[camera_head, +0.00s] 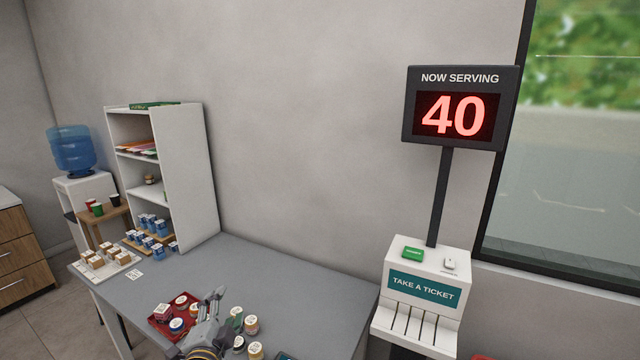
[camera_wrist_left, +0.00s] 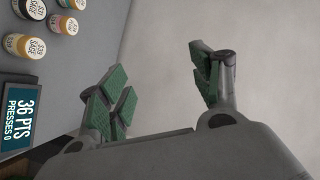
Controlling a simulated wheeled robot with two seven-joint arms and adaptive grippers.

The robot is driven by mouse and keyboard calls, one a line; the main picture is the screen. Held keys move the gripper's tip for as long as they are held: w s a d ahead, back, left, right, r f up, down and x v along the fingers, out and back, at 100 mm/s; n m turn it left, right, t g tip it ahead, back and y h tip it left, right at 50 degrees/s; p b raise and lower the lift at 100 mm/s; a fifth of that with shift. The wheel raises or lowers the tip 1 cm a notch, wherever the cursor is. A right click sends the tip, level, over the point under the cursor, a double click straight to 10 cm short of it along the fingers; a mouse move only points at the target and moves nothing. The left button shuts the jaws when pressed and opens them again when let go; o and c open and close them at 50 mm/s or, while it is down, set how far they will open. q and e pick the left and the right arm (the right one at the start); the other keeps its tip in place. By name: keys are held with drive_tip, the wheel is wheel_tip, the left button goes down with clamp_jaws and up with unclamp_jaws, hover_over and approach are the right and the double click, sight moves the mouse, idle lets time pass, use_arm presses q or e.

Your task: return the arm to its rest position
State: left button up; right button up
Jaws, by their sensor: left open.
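My left gripper (camera_head: 218,308) shows at the bottom of the head view, above the front part of the grey counter (camera_head: 290,285). In the left wrist view its green-padded fingers (camera_wrist_left: 165,95) are spread apart with nothing between them. In the head view it is beside a red tray (camera_head: 163,327) with several round jars and next to loose jars (camera_head: 251,325) on its right. My right gripper is in neither view.
A white shelf unit (camera_head: 190,170) stands at the counter's back left, with blue-and-white boxes (camera_head: 158,224) and a board of small cartons (camera_head: 104,268) near it. A ticket dispenser (camera_head: 424,262) stands at the right. A points display (camera_wrist_left: 20,115) is near the jars. The counter's back middle is clear.

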use_arm(q)
drive_tip(key=s+f+n+g+h, duration=0.2)
drive_tip(key=s+f+n+g, duration=0.95)
drive_tip(key=s+f, duration=1)
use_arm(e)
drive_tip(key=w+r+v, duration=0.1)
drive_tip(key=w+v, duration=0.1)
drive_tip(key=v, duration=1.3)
use_arm(q)
drive_tip(key=s+f+m+g+b, duration=0.1)
drive_tip(key=f+b, duration=0.9)
drive_tip(key=f, duration=1.7)
drive_tip(key=s+f+m+g+b, duration=0.1)
drive_tip(key=s+f+b, duration=0.3)
drive_tip(key=f+b, duration=0.7)
wheel_tip(320, 180, down, 17)
drive_tip(key=shift+s+d+f, duration=0.2)
drive_tip(key=shift+s+d, duration=0.05)
drive_tip(key=shift+s, duration=0.1)
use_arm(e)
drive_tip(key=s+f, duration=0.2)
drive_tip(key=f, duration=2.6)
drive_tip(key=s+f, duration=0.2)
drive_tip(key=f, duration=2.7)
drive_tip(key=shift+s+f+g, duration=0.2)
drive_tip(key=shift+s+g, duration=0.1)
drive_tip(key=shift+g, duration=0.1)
use_arm(q)
drive_tip(key=shift+g, duration=0.25)
